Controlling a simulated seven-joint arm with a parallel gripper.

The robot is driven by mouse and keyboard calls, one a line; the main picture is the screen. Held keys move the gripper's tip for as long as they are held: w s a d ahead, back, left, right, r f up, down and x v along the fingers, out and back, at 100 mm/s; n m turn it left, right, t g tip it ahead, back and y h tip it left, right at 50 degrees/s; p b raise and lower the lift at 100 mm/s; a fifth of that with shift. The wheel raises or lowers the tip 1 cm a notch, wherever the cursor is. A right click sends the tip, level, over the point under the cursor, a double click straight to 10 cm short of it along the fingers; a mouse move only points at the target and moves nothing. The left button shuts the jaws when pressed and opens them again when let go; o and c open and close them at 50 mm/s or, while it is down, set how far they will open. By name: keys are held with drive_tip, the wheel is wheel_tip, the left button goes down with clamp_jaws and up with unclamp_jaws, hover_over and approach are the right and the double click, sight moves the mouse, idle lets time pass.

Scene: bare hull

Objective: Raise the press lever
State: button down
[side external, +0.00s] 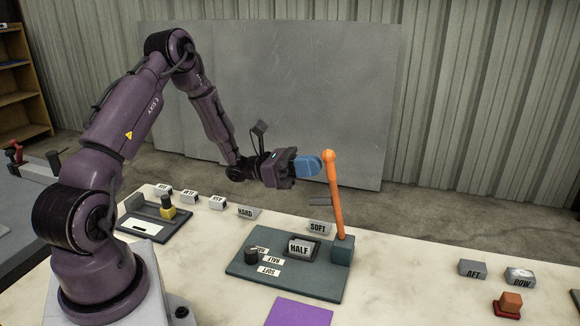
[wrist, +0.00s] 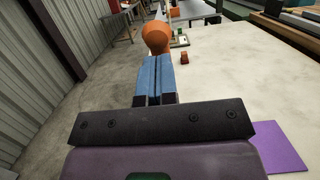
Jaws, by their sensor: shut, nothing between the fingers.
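The press lever (side external: 335,198) is an orange bar with a round knob at its top. It stands nearly upright, leaning slightly, from a dark green block on the press base (side external: 315,284). My gripper (side external: 318,164) has blue fingers, shut and empty, level with the knob and just left of it in the side view. In the wrist view the orange knob (wrist: 156,38) shows right beyond the tips of the shut blue fingers (wrist: 154,58). I cannot tell whether they touch. The lever's lower part is hidden in the wrist view.
A grey HALF block (side external: 301,248), a dark round knob (side external: 251,256) and small labels are on the press base. Grey blocks marked SOFT (side external: 319,228) and HARD (side external: 247,212) stand behind. A purple mat (side external: 300,312) lies in front. A red-orange button (side external: 510,302) is at right.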

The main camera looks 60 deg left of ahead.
sight(326, 163)
drive_tip(key=shift+w+d+r, duration=0.15)
drive_tip(key=shift+w+d, duration=0.2)
drive_tip(key=shift+g+y, duration=0.5)
drive_tip(key=shift+r+x, duration=0.2)
drive_tip(key=shift+x, duration=1)
drive_tip(key=shift+r+x, duration=0.2)
drive_tip(key=shift+x, duration=1)
drive_tip(key=shift+s, duration=0.1)
